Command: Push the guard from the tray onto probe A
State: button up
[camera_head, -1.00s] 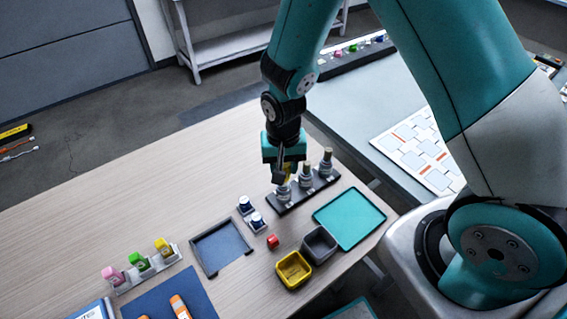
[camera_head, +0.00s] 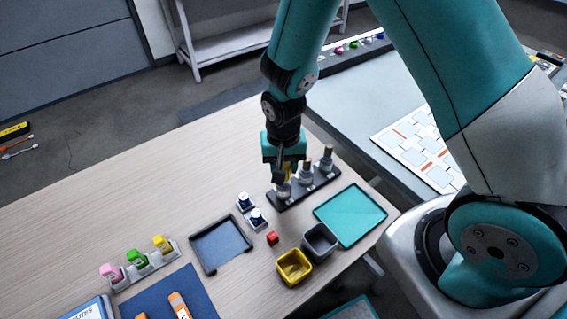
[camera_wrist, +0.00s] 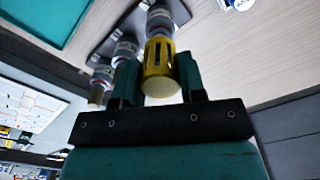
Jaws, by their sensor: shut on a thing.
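My gripper (camera_head: 286,170) is shut on the yellow guard (camera_wrist: 159,68), a slotted sleeve with a pale round end. In the wrist view the guard sits between the two teal fingers, in line with a grey probe (camera_wrist: 159,20). In the head view this is the leftmost of three probes (camera_head: 283,190) standing in a dark rack (camera_head: 298,198). The guard appears to be around the probe's end; how far down it sits is hard to see. Probe letters cannot be read. The teal tray (camera_head: 350,215) right of the rack is empty.
Two other probes (camera_head: 305,172) (camera_head: 326,160) stand close to the right of my gripper. A yellow bin (camera_head: 294,267), a grey bin (camera_head: 320,242), a red block (camera_head: 272,238) and a dark open tray (camera_head: 221,245) lie nearer.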

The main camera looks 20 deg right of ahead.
jog(key=shift+f+b, duration=0.9)
jog(key=shift+f, duration=0.4)
jog(key=shift+c, duration=0.2)
dwell(0.6)
jog(key=o, duration=1.1)
jog(key=shift+r+p, duration=0.6)
jog(key=shift+r, duration=0.05)
jog(key=shift+r+p, duration=2.5)
jog(key=shift+r, duration=0.5)
jog(key=s+a+r+n+y, duration=0.1)
jog(key=s+a+r+n, duration=0.15)
jog(key=r, duration=0.55)
jog(key=s+a+r+n+y, duration=0.1)
jog(key=s+r+n+y, duration=0.15)
jog(key=r, duration=0.55)
jog(key=s+r+n, duration=0.2)
jog(key=s+r, duration=0.1)
jog(key=s, duration=0.1)
jog(key=s+r+n, duration=0.2)
jog(key=s+r, duration=0.2)
jog(key=s+a+r+n, duration=0.1)
jog(key=s+r+n, duration=0.1)
jog(key=s, duration=0.3)
jog(key=shift+r+y, duration=0.35)
jog(key=shift+r, duration=0.3)
